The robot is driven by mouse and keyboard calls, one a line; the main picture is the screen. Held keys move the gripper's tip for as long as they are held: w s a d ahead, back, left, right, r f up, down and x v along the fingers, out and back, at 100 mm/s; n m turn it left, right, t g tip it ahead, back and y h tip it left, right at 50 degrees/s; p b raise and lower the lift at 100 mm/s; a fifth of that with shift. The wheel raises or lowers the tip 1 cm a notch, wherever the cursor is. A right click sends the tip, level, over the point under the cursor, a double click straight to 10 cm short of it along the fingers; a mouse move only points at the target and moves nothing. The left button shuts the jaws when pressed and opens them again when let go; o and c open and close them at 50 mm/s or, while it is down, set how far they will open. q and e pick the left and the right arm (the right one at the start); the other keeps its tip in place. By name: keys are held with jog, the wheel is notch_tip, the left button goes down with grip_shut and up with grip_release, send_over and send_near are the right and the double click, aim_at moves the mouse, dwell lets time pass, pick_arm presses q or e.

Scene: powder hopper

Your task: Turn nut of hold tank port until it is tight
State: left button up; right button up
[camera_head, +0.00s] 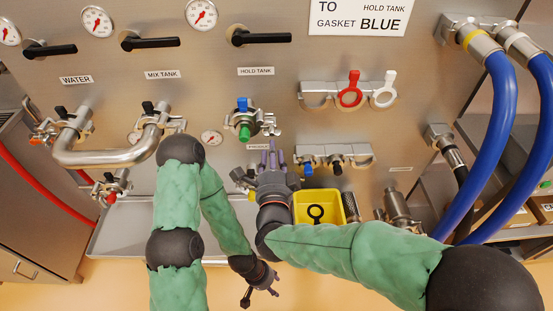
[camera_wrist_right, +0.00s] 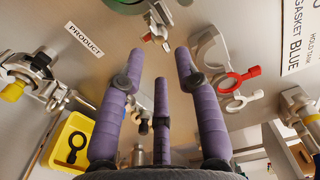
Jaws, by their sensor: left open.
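The hold tank port (camera_head: 243,120) is under the "HOLD TANK" label in the head view, with a blue piece on top and a green cap. Its metal clamp and nut (camera_head: 268,123) stick out on the right side. In the right wrist view the clamp nut (camera_wrist_right: 156,38) is at top centre, ahead of the fingertips. My right gripper (camera_head: 270,150) points up at the panel just below the port. My left gripper (camera_head: 262,285) hangs low, open and empty, well below the port.
A yellow bin (camera_head: 342,205) with a black ring gasket (camera_head: 316,213) is right of my right gripper. Racks with red (camera_head: 350,90) and white (camera_head: 384,90) gaskets are to the right. A bent steel pipe (camera_head: 108,157) is at left, blue hoses (camera_head: 490,140) at right.

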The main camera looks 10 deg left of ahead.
aim_at(272, 136)
jog(key=shift+b+x, duration=0.8)
jog(key=shift+x, duration=3.05)
grip_shut()
